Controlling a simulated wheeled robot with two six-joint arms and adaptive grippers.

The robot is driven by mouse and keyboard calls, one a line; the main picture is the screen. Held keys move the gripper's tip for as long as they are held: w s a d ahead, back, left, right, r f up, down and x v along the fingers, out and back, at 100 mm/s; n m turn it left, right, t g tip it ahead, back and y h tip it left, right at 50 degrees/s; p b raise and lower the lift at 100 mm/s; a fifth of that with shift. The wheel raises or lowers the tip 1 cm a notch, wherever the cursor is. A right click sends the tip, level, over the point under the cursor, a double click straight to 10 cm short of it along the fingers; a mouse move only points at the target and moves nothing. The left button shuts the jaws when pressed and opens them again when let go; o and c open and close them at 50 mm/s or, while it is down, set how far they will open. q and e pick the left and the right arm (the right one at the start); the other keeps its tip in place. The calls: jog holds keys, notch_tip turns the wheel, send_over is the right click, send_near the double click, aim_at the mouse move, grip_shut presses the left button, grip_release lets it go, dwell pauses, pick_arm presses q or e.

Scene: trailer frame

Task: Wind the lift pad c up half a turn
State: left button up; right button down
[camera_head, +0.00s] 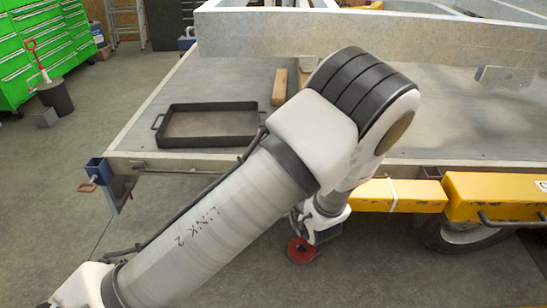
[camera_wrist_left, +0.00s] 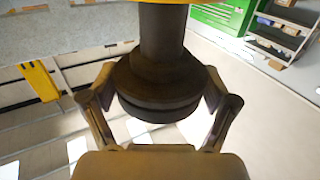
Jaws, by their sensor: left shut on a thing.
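A dark round pad with a thick stem, which I take to be lift pad c (camera_wrist_left: 158,85), fills the middle of the left wrist view. Its stem runs up to a yellow part (camera_wrist_left: 165,1) at the top edge. My left gripper (camera_wrist_left: 158,105) has one finger on each side of the pad's wide disc and is shut on it. In the head view my left arm reaches across the middle and bends down at the trailer's near edge. My right gripper is in neither view.
The trailer deck (camera_head: 440,125) carries a dark tray (camera_head: 208,124) and wooden blocks (camera_head: 279,87). Yellow beams (camera_head: 490,196) run along its near edge above a wheel (camera_head: 462,234). Green cabinets (camera_head: 42,45) stand far left. The front floor is clear.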

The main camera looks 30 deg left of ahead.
pick_arm(q)
jog(key=n+g+y, duration=0.1)
jog(key=n+g, duration=0.1)
jog(key=g, duration=0.2)
jog(key=shift+f+n+y, duration=0.1)
jog(key=shift+n+y, duration=0.3)
jog(key=shift+n+g+y, duration=0.4)
jog(key=shift+n+g, duration=0.7)
jog(key=shift+g, duration=0.6)
jog(key=shift+g, duration=0.3)
jog(key=o, duration=0.9)
jog(key=shift+s, duration=0.1)
jog(key=shift+a+f, duration=0.1)
jog(key=shift+a, duration=0.05)
